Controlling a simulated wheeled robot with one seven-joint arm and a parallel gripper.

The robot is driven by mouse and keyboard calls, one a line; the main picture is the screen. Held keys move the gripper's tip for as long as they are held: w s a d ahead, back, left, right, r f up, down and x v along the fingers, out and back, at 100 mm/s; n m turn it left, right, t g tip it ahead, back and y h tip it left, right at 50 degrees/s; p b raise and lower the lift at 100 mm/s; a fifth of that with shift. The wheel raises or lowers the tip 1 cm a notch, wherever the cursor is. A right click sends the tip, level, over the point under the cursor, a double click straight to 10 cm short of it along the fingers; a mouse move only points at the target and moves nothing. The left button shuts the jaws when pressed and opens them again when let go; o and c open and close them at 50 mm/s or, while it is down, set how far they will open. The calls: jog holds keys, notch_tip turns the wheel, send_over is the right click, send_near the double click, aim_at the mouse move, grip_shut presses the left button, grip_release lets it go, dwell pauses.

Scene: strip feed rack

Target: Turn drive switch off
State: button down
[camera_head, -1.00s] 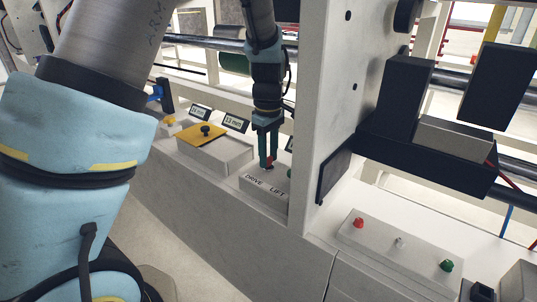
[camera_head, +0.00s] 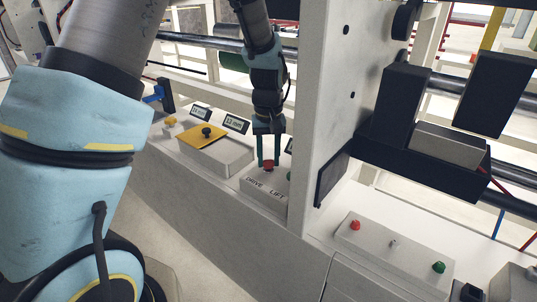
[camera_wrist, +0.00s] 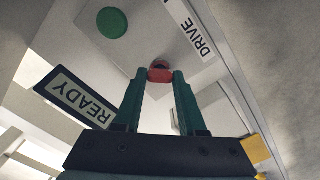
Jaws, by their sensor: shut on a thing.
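In the wrist view the same red knob (camera_wrist: 160,73) lies between the fingertips, beside the DRIVE label (camera_wrist: 202,40). My gripper (camera_head: 268,162) points down at the box, with a finger on each side of the knob. In the wrist view my gripper (camera_wrist: 160,76) is shut on the knob. The fingertips hide part of the knob's sides, and its setting cannot be read.
A green button (camera_wrist: 112,22) is on the same box. A READY display (camera_wrist: 75,97) stands close by. A white upright panel (camera_head: 325,110) rises just right of my gripper. A box with a yellow plate and black knob (camera_head: 207,132) is to the left.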

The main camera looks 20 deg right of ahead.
jog(key=m+p, duration=0.1)
jog(key=m, duration=0.3)
jog(key=shift+m, duration=0.3)
jog(key=m+p, duration=0.1)
jog(key=m, duration=0.3)
jog(key=shift+m+p, duration=0.3)
jog(key=shift+c, duration=2.4)
grip_release()
notch_tip(320, 180, up, 11)
jog(key=shift+b, duration=0.35)
jog(key=shift+f, duration=0.1)
